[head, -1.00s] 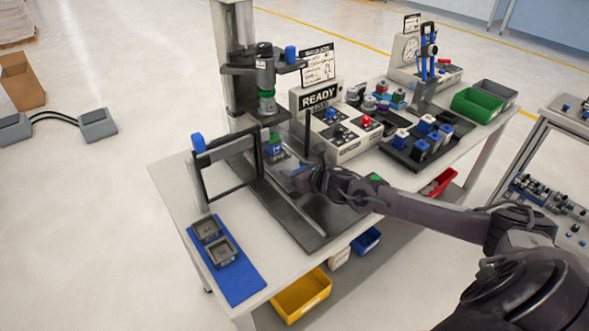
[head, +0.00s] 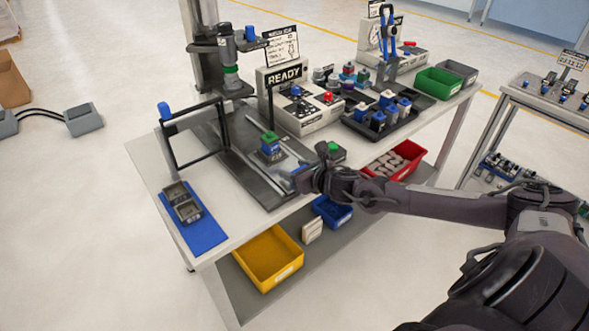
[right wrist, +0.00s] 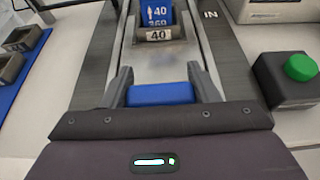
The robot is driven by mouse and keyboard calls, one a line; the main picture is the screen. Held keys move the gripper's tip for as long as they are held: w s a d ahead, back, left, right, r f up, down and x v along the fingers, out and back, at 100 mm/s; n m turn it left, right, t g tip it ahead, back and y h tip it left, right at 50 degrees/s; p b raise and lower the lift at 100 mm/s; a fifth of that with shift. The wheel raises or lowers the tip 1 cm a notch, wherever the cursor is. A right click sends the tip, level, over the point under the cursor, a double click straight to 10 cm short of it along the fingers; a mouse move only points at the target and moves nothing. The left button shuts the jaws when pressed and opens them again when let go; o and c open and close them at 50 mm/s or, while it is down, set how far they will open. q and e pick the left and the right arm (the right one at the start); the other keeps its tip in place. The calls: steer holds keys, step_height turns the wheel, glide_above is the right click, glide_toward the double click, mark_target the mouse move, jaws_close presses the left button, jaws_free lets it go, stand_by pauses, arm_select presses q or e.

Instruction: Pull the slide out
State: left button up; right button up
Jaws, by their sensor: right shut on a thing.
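The slide (head: 285,166) is a grey metal carriage on the dark track of the press station (head: 236,168). A blue block with a green top (head: 270,146) stands upright on it. In the right wrist view the slide (right wrist: 168,66) lies straight ahead and carries the blue block (right wrist: 157,12) in a holder marked 40. My right gripper (head: 303,181) is at the slide's near end. In the right wrist view its fingers (right wrist: 160,80) are shut on the slide's blue handle (right wrist: 160,95), one on each side. My left gripper is out of view.
An open black frame (head: 168,148) stands left of the track. The press head (head: 231,77) hangs behind the block. A green button box (right wrist: 290,75) is close on the right. A READY panel (head: 284,76) and a tray of blocks (head: 360,123) stand farther back.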

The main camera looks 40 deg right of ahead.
steer(key=shift+f, duration=0.15)
steer(key=shift+s, duration=0.1)
steer(key=o, duration=1.4)
steer(key=shift+s, duration=0.15)
steer(key=v, duration=0.8)
steer(key=shift+b, duration=0.3)
